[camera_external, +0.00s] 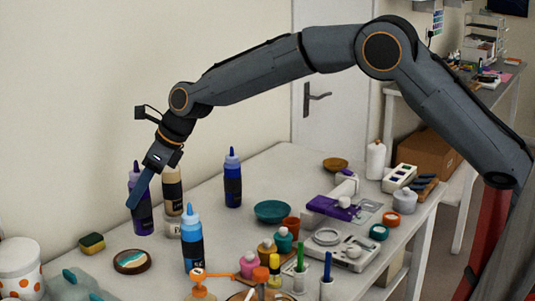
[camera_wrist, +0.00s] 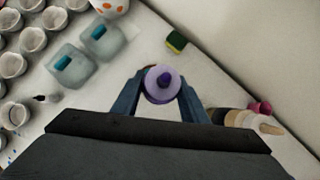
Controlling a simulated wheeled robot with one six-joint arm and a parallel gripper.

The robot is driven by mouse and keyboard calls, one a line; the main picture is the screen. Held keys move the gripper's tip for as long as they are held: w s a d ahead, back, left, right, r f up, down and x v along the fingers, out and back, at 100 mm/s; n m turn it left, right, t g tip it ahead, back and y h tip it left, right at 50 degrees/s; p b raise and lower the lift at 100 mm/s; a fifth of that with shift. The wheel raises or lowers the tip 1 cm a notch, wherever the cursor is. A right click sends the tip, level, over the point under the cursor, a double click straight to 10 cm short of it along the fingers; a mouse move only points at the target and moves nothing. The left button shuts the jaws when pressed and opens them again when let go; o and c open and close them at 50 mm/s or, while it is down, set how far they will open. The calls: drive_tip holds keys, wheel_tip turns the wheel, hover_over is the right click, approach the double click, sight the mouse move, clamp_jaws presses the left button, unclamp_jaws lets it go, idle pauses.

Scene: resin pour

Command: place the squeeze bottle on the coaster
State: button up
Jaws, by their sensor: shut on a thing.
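A purple squeeze bottle (camera_external: 142,213) with a dark label and purple tip is upright at the left of the table. My gripper (camera_external: 137,193) is shut on its upper part. In the wrist view the bottle (camera_wrist: 163,84) shows from above between the two blue fingers of my gripper (camera_wrist: 160,92). Whether its base touches the table is not clear. The round coaster (camera_external: 132,262), brown-rimmed with a teal and cream inlay, lies in front of the bottle, slightly left, with nothing on it.
A beige bottle (camera_external: 172,193) stands close right of the held bottle. A light-blue bottle (camera_external: 193,246) stands right of the coaster, a dark-blue one (camera_external: 232,181) farther back. A sponge (camera_external: 92,243) lies left of the coaster.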

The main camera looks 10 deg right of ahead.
sight(144, 215)
drive_tip(key=shift+f+p, duration=0.8)
drive_tip(key=shift+f, duration=2.8)
drive_tip(key=o, duration=1.2)
drive_tip(key=shift+f, duration=0.15)
drive_tip(key=shift+d+r, duration=0.25)
drive_tip(key=shift+r, duration=0.3)
drive_tip(key=b+v, duration=0.2)
drive_tip(key=v, duration=0.9)
drive_tip(key=shift+d, duration=0.1)
